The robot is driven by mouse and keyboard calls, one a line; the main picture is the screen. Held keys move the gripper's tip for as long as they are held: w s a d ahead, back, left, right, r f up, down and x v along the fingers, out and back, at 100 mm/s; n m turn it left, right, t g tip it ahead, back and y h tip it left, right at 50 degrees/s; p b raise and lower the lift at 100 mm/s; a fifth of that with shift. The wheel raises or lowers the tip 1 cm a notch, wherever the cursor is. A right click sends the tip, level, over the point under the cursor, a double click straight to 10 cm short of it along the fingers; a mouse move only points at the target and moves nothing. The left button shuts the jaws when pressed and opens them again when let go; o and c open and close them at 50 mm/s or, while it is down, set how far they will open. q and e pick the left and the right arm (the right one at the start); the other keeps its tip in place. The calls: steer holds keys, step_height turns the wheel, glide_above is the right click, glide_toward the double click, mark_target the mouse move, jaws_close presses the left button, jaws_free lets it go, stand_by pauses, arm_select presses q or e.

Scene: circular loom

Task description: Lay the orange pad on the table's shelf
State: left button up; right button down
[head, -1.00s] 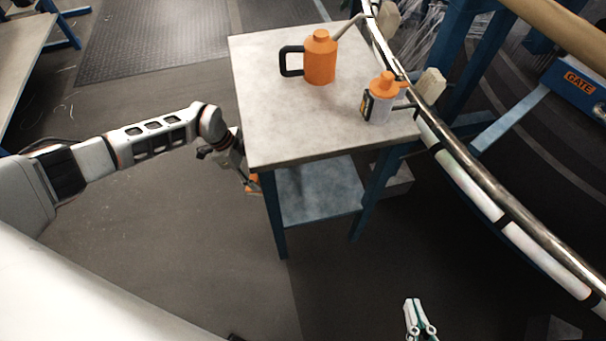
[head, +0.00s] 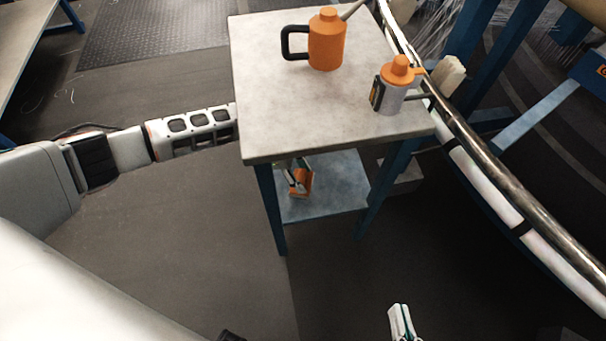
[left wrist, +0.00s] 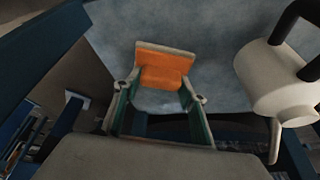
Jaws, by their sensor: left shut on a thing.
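The orange pad (head: 302,184) is between the fingers of my left gripper (head: 293,178), under the tabletop and over the shelf (head: 340,190). In the left wrist view the fingers of my gripper (left wrist: 162,92) are shut on the pad (left wrist: 166,66), with the blue-grey shelf (left wrist: 215,45) behind it. The pad appears tilted in the head view. I cannot tell whether it touches the shelf. The tabletop hides my left wrist. My right gripper (head: 402,322) shows only in part at the bottom of the head view, away from the table.
The table top (head: 290,110) holds an orange can with a black handle (head: 327,45) and a grey bottle with an orange cap (head: 393,90). The curved loom rail (head: 485,155) runs along the right.

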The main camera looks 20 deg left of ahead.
arm_select(q)
steer(key=shift+f, duration=0.1)
steer(key=o, duration=1)
steer(key=shift+o, duration=0.7)
